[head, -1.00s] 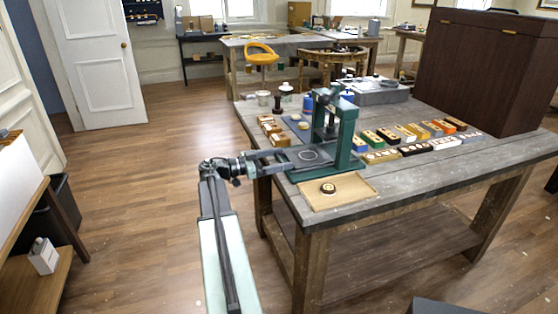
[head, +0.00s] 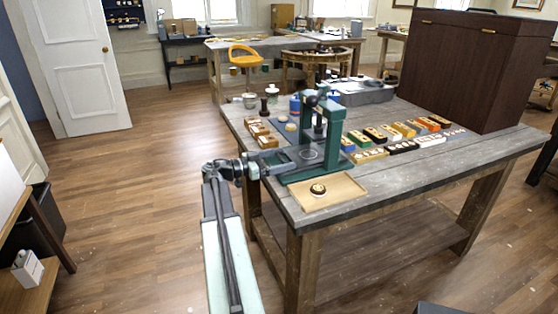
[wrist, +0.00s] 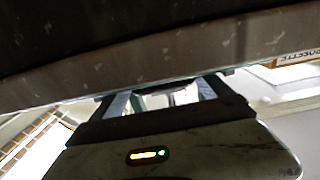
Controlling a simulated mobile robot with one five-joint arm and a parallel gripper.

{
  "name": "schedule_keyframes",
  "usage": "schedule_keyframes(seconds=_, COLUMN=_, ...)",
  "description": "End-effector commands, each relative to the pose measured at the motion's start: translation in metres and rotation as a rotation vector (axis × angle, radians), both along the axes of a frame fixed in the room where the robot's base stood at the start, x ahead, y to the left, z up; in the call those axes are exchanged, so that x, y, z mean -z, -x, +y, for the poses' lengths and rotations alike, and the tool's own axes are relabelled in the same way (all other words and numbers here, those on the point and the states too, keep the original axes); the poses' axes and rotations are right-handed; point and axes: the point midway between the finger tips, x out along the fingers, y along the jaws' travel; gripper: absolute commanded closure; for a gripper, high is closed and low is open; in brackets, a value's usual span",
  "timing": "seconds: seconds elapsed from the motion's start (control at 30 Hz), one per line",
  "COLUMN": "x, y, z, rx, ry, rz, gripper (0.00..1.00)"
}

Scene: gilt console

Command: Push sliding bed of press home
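The green press (head: 330,128) stands upright on the near left part of the wooden table. Its dark sliding bed (head: 309,155), marked with a pale ring, lies low on the press base and reaches out on the left of the frame. My gripper (head: 287,160) comes in level from the left at the bed's outer end. Whether it touches the bed is too small to tell. In the wrist view my gripper (wrist: 163,97) shows two fingers spread apart, with a pale patch between them. A large dark surface fills the top of that view.
A shallow wooden tray (head: 325,192) with a round dark-and-cream piece lies in front of the press. Small wooden blocks (head: 262,134) are to its left, and several coloured boxes (head: 395,133) to its right. A large dark chest (head: 468,70) stands at the right.

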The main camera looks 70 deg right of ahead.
Motion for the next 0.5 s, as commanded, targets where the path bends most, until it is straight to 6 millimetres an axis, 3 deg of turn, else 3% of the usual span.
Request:
schedule_keyframes(seconds=0.27, x=0.000, y=-0.005, z=0.004, rx=-0.002, ry=0.000, rz=0.000, gripper=0.09)
schedule_keyframes(seconds=0.5, x=0.000, y=-0.037, z=0.033, rx=-0.006, ry=0.000, rz=0.000, gripper=0.09)
